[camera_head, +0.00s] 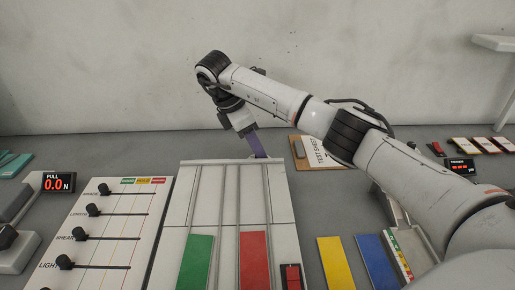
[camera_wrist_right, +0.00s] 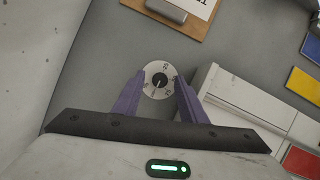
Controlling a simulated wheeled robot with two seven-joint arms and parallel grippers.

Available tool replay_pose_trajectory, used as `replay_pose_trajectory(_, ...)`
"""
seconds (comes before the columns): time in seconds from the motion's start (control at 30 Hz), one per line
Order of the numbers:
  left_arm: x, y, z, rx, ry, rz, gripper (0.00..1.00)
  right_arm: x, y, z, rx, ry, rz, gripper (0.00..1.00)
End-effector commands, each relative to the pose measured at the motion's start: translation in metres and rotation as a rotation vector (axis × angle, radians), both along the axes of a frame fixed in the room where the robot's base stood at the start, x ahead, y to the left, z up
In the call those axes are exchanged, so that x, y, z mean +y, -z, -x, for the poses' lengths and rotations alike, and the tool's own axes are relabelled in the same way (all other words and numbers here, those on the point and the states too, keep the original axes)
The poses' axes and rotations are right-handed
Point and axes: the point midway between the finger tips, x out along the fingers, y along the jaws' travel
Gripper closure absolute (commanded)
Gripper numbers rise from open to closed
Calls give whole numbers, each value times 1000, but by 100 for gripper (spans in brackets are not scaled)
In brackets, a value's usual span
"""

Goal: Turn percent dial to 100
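In the right wrist view a round white dial (camera_wrist_right: 159,80) with a dark centre knob and small printed numbers sits on the grey surface. I cannot read clearly which number it is set to. My right gripper (camera_wrist_right: 160,77) is open, with one purple finger on each side of the dial. I cannot tell whether the fingers touch it or how high they are. In the head view my right gripper (camera_head: 257,150) points down behind the white panel's far edge, and the dial is hidden there. My left gripper is not in view.
A white grooved panel (camera_head: 206,190) holds green (camera_head: 197,262) and red (camera_head: 255,260) blocks. A slider board (camera_head: 135,235) and a force display (camera_head: 58,183) stand at left. A clipboard (camera_head: 305,162) lies right of the gripper. Yellow (camera_head: 335,262) and blue (camera_head: 377,260) blocks lie at front right.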

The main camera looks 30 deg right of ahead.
Motion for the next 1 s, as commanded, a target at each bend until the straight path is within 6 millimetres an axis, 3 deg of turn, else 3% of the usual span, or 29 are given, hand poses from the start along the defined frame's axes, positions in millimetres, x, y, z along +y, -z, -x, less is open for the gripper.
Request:
replay_pose_trajectory(0.2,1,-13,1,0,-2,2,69,14,-44,-5,-5,0,3,62)
replay_pose_trajectory(0.43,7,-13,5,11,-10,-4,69,30,-78,-8,-4,0,2,62)
replay_pose_trajectory(0.6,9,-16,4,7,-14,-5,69,35,-88,-9,-1,1,1,62)
replay_pose_trajectory(1.0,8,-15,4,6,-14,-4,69,35,-88,-9,-1,1,1,62)
